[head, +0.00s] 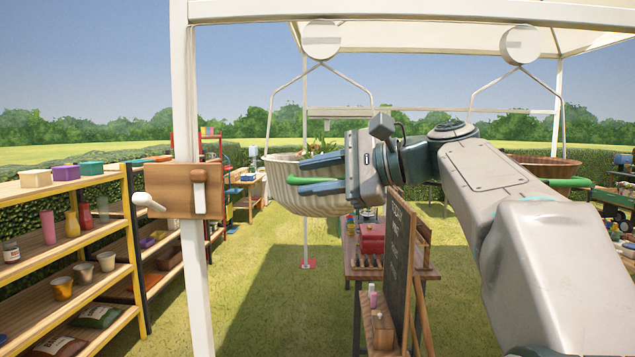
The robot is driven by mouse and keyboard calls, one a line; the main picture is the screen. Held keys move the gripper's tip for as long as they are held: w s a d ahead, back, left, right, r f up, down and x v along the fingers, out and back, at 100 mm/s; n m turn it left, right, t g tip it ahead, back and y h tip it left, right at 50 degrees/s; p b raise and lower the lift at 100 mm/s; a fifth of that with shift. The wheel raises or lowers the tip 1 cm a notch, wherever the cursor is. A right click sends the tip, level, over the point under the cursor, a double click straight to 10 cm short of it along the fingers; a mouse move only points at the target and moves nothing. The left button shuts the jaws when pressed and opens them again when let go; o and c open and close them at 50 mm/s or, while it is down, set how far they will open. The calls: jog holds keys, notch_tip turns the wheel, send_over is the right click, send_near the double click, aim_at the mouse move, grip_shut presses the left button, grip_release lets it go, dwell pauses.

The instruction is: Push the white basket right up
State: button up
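The white basket (283,199) hangs from thin white rods under a round white hub at the left of the canopy frame. It has a ribbed side, and a green bar (297,181) shows at its front. My gripper (303,176) is in front of the basket's right part, its fingers pointing left. The fingers are apart, one above the green bar and one below it. I cannot tell whether they touch the bar or the basket. My gripper hides the basket's right side.
A brown basket (548,166) with its own green bar hangs at the right. A wooden box with a lever (198,190) is on the near white post. Shelves (62,245) stand at left; a table with a chalkboard (396,262) stands below my arm. Grass between is clear.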

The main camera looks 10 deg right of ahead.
jog(key=shift+f, duration=0.15)
jog(key=shift+d, duration=0.15)
jog(key=shift+s+d, duration=0.15)
jog(key=shift+d, duration=0.15)
jog(key=b+v, duration=0.2)
jog(key=v, duration=1.1)
jog(key=shift+r, duration=0.2)
jog(key=shift+s+a, duration=0.1)
jog(key=shift+a, duration=0.05)
